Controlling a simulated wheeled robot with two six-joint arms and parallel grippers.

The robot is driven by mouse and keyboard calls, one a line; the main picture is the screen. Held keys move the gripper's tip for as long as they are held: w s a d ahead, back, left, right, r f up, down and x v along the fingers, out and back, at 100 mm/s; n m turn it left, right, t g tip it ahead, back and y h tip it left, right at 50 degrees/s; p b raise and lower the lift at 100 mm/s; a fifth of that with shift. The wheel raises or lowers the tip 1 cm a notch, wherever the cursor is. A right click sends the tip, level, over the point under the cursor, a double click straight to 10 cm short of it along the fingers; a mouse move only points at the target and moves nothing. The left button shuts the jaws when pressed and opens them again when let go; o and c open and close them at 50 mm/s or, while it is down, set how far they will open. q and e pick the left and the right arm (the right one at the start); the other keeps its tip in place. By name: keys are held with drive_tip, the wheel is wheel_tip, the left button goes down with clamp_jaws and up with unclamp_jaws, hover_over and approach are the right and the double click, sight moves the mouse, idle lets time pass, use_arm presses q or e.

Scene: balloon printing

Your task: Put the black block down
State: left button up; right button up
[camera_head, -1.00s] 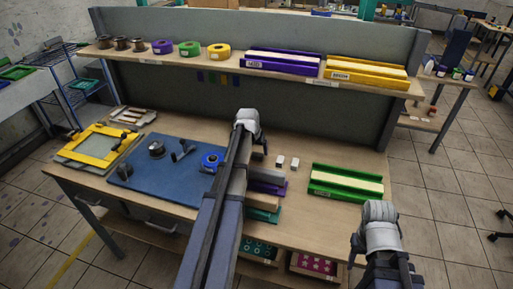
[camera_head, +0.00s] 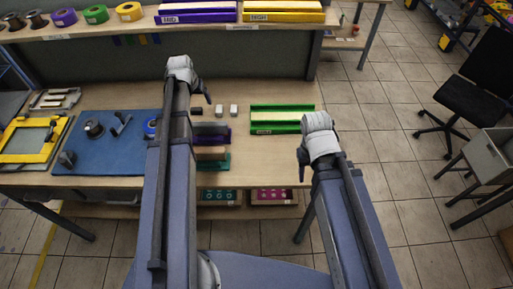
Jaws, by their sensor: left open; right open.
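A small black block (camera_head: 196,112) lies on the workbench top (camera_head: 280,177), just right of my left forearm. It is left of a grey block (camera_head: 220,110) and a whitish block (camera_head: 234,110). My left gripper (camera_head: 208,97) is open; its dark tip shows past the pale wrist, above and near the black block, and the arm hides most of it. I see nothing held in it. My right gripper (camera_head: 302,152) is open at the bench's front right edge, mostly hidden behind its wrist, with nothing seen in it.
A green tray (camera_head: 282,128) lies right of the blocks. A blue mat (camera_head: 105,158) with dark tools and a yellow frame (camera_head: 22,150) are at left. Purple and teal pieces (camera_head: 213,161) sit beside my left arm. A shelf (camera_head: 215,30) with rolls and trays runs behind.

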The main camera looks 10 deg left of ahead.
use_arm(q)
drive_tip(key=s+d+m+g, duration=0.1)
drive_tip(key=s+d, duration=0.2)
drive_tip(key=d, duration=0.3)
drive_tip(key=s+d+f+m, duration=0.1)
drive_tip(key=s+d, duration=0.1)
drive_tip(key=d, duration=0.5)
drive_tip(key=s+d+m+g, duration=0.1)
drive_tip(key=s+d, duration=0.2)
drive_tip(key=d, duration=0.3)
drive_tip(key=s+d+m+g, duration=0.2)
drive_tip(key=s+d+m, duration=0.1)
drive_tip(key=s+d, duration=1)
drive_tip(key=shift+s+y, duration=0.3)
drive_tip(key=shift+s, duration=0.25)
drive_tip(key=shift+d+f, duration=0.1)
drive_tip(key=shift+f, duration=0.05)
